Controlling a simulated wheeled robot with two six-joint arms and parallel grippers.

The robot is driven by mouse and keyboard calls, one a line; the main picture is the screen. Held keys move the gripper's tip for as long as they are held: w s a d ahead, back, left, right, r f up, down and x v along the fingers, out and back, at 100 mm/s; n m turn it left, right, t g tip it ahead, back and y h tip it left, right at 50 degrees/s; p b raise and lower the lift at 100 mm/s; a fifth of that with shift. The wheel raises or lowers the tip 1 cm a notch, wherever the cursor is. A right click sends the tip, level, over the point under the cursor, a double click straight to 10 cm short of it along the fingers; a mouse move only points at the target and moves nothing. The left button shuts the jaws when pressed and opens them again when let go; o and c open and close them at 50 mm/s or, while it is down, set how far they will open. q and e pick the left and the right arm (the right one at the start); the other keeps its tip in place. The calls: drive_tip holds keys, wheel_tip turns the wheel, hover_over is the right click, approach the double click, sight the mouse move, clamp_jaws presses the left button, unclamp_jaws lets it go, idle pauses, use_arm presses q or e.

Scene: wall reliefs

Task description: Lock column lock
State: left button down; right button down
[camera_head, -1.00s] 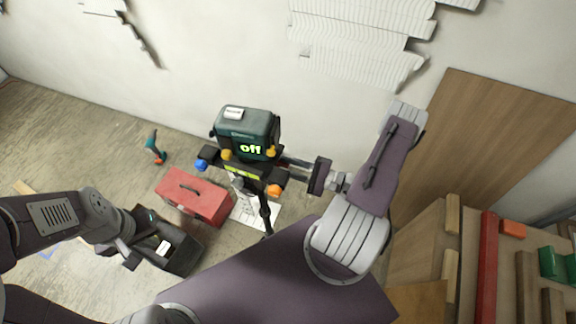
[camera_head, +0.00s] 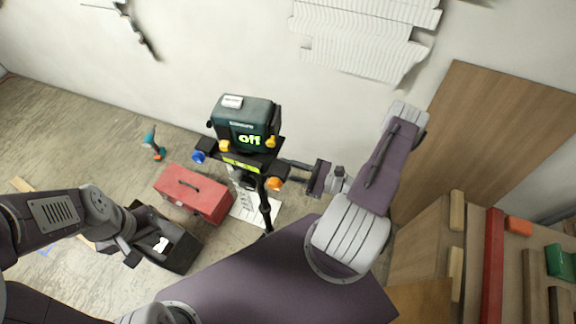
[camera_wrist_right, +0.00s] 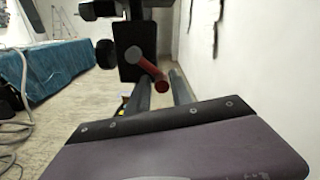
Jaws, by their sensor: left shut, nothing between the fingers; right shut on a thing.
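A dark green laser device (camera_head: 246,112) stands on a black tripod (camera_head: 265,205), and its display reads "off". A blue knob (camera_head: 198,157) is at the left of the tripod head and an orange knob (camera_head: 275,184) at its lower right. I cannot tell which part is the column lock. My right gripper (camera_head: 292,163) reaches the head's right side. In the right wrist view its fingers (camera_wrist_right: 160,96) are shut around a red cylindrical part (camera_wrist_right: 160,78) with a grey end. My left gripper (camera_head: 131,258) is shut and empty, low at the left; its fingertips are hardly visible.
A red toolbox (camera_head: 194,194) and an open black box (camera_head: 178,250) are on the floor left of the tripod. A teal drill (camera_head: 152,145) stands behind. A wooden board (camera_head: 500,140) leans at the right. A blue-covered table (camera_wrist_right: 60,65) shows in the right wrist view.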

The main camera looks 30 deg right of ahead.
drive_tip(key=shift+s+a+f+m+b, duration=0.25)
drive_tip(key=shift+s+a+m, duration=0.2)
drive_tip(key=shift+m, duration=1.1)
drive_tip(key=shift+s+a+f+m+b, duration=0.1)
drive_tip(key=shift+s+a+f+m, duration=0.35)
drive_tip(key=shift+m, duration=1.05)
drive_tip(key=shift+s+a+f+m+b, duration=0.1)
drive_tip(key=shift+s+a+m+b, duration=0.3)
drive_tip(key=shift+m, duration=1.15)
drive_tip(key=shift+a, duration=0.15)
drive_tip(key=c, duration=1.3)
unclamp_jaws()
drive_tip(key=shift+w, duration=0.1)
drive_tip(key=shift+f, duration=0.1)
drive_tip(key=shift+b+v, duration=0.9)
drive_tip(key=shift+v, duration=3.65)
